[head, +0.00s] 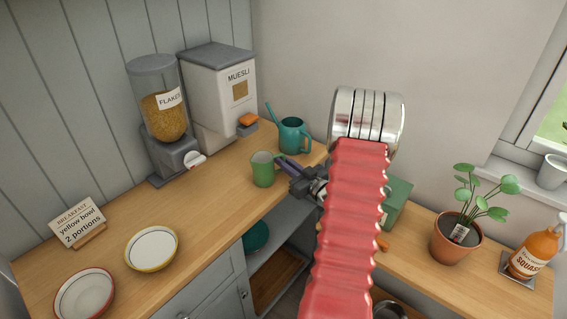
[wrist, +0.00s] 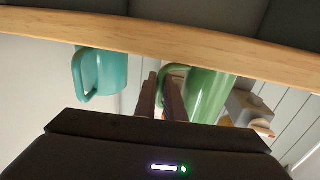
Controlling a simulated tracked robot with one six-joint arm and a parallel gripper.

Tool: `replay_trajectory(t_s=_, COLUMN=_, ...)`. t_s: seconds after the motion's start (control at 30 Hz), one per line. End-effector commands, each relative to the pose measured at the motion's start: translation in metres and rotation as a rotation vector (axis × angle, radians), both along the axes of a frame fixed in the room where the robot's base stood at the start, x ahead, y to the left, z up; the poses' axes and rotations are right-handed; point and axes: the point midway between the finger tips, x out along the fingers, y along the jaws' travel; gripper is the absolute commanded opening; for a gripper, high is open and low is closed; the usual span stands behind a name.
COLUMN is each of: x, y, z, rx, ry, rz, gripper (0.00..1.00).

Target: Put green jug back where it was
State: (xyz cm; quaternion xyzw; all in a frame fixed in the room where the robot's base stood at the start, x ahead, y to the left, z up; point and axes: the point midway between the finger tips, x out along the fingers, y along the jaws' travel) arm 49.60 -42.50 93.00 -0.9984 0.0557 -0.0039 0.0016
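The green jug (head: 263,169) stands upright on the wooden worktop, in front of the muesli dispenser and left of a teal watering can. It also shows in the wrist view (wrist: 208,95), where the worktop edge hides its base. My gripper (head: 280,163) is at the right side of the jug, at its handle. In the wrist view the two dark fingers (wrist: 161,95) stand close together with the handle at the gap between them. I cannot tell whether they press on it.
The teal watering can (head: 294,135) stands close behind my gripper. A flakes dispenser (head: 160,115) and the muesli dispenser (head: 218,90) stand at the back. A sign (head: 75,222), a yellow-rimmed bowl (head: 152,248) and a red-rimmed bowl (head: 84,297) are left. A potted plant (head: 458,238) and squash bottle (head: 535,252) are right.

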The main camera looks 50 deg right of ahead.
Motion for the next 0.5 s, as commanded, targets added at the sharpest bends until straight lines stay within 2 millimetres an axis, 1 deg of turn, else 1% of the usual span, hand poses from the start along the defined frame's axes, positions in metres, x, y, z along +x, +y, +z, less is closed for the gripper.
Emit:
replay_trajectory(t_s=0.03, x=0.0, y=-0.0001, z=0.0002, rx=0.0, ry=0.0, rz=0.0, gripper=0.13)
replay_trajectory(t_s=0.23, x=-0.0001, y=-0.0001, z=0.0002, rx=0.0, ry=0.0, rz=0.0, gripper=0.27)
replay_trajectory(t_s=0.5, x=-0.0001, y=-0.0002, z=0.0007, rx=0.0, ry=0.0, rz=0.0, gripper=0.27)
